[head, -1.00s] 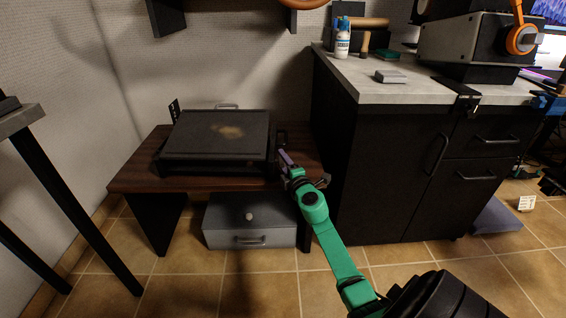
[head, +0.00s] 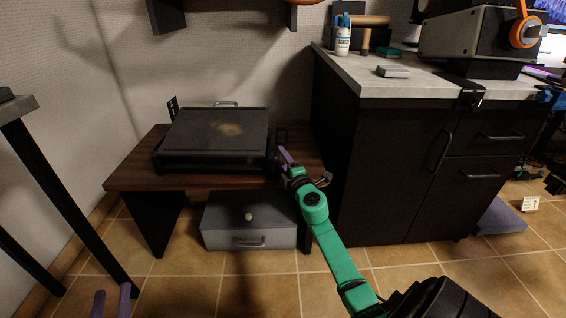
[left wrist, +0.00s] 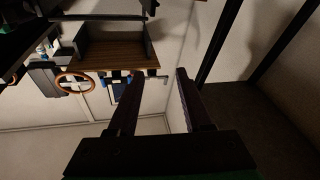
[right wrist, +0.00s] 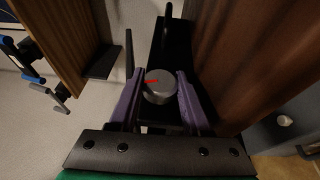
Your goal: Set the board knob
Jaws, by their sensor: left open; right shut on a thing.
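The knob (right wrist: 159,91) is a round grey metal knob with a red pointer mark on its face. It sits in front of a narrow black panel (right wrist: 172,50) in the right wrist view, and the red mark points to the left there. My right gripper (head: 282,160) is shut on the knob, with one purple finger on each side of it. In the head view the knob is hidden at the right end of the black flat-topped unit (head: 215,137). My left gripper (head: 111,300) is open and empty at the lower left, and its two fingers stand apart in the left wrist view (left wrist: 160,75).
The black unit stands on a low wooden table (head: 135,178), with a grey drawer box (head: 249,221) beneath. A black cabinet (head: 390,165) stands close to the right of my right gripper. A dark-legged table (head: 60,180) is at the left. The tiled floor in front is clear.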

